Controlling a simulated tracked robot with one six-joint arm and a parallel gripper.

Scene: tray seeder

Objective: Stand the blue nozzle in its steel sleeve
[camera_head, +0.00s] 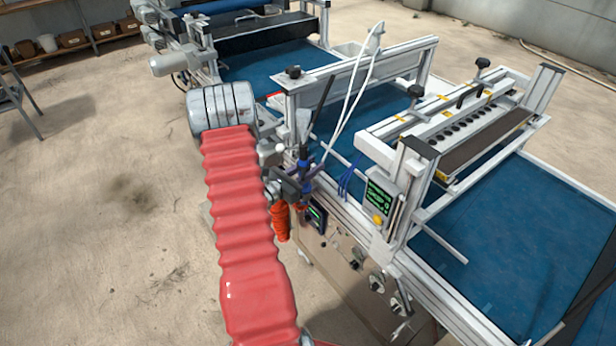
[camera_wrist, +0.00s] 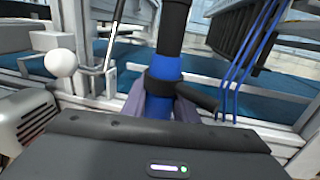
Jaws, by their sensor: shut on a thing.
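The blue nozzle (camera_wrist: 161,72) stands roughly upright in the wrist view, with a black upper part and a black collar with a side stub. My gripper (camera_wrist: 160,108) is shut on it; a purple-grey finger shows on each side of its lower blue part. In the head view my gripper (camera_head: 303,182) is small and partly hidden at the near edge of the seeder, with a bit of blue at it. The nozzle's lower end is hidden behind the gripper body. I cannot pick out the steel sleeve for certain in either view.
Thin blue tubes (camera_wrist: 245,68) hang right of the nozzle. A white ball knob (camera_wrist: 61,63) is at left. The seeder's aluminium frame (camera_head: 345,78) and blue belt (camera_head: 385,110) lie beyond, with a control box (camera_head: 379,200) at right. The concrete floor at left is clear.

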